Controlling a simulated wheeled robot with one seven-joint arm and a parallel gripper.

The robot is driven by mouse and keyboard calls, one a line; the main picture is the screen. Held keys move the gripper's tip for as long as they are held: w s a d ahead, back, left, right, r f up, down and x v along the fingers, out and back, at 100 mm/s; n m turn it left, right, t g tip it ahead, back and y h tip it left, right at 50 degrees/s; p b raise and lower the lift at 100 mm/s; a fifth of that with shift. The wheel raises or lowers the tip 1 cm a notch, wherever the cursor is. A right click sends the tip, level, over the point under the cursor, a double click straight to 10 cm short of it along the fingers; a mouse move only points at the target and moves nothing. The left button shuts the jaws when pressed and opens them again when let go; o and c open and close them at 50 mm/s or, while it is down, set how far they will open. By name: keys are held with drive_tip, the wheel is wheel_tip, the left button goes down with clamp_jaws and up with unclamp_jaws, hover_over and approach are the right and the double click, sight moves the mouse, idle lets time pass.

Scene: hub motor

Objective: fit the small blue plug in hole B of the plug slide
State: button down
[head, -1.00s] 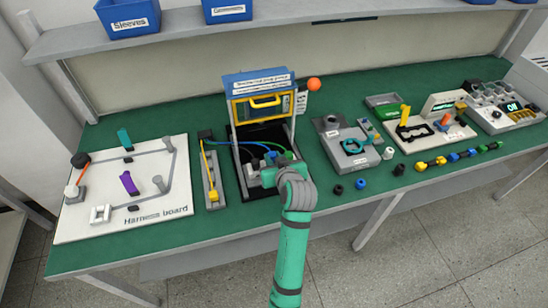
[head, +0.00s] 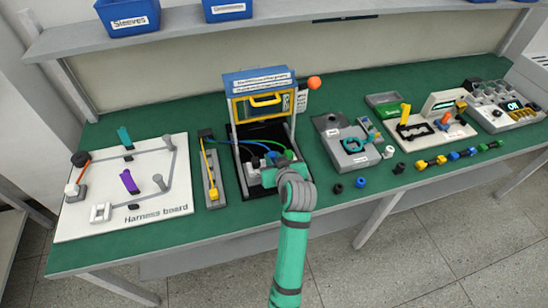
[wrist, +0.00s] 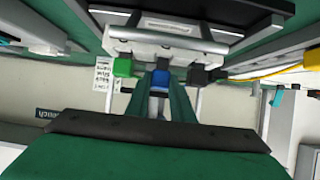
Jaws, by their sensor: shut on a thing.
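A small blue plug (wrist: 162,78) sits between my green fingertips in the wrist view, its far end against a grey block (wrist: 165,45) that I take for the plug slide. How deep it sits and the hole letters cannot be made out. A green plug (wrist: 122,67) is to its left and a black one (wrist: 198,75) to its right, both at the same block. My gripper (wrist: 163,90) is shut on the blue plug. In the head view my gripper (head: 268,178) is low at the front of the framed station, hiding part of the grey block.
The station's yellow-and-blue frame (head: 262,95) stands just behind my gripper, with blue and green cables inside. A narrow grey tray (head: 211,175) is close on the left. A grey fixture (head: 345,140) stands right, with black and blue caps (head: 361,182) before it.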

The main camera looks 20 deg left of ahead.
drive_tip(key=shift+f, duration=0.55)
drive_tip(key=c, duration=1.5)
unclamp_jaws()
drive_tip(key=shift+o, duration=0.2)
drive_tip(key=v, duration=1)
drive_tip(key=shift+s+d+r, duration=0.2)
drive_tip(key=shift+s, duration=0.05)
drive_tip(key=shift+f, duration=0.1)
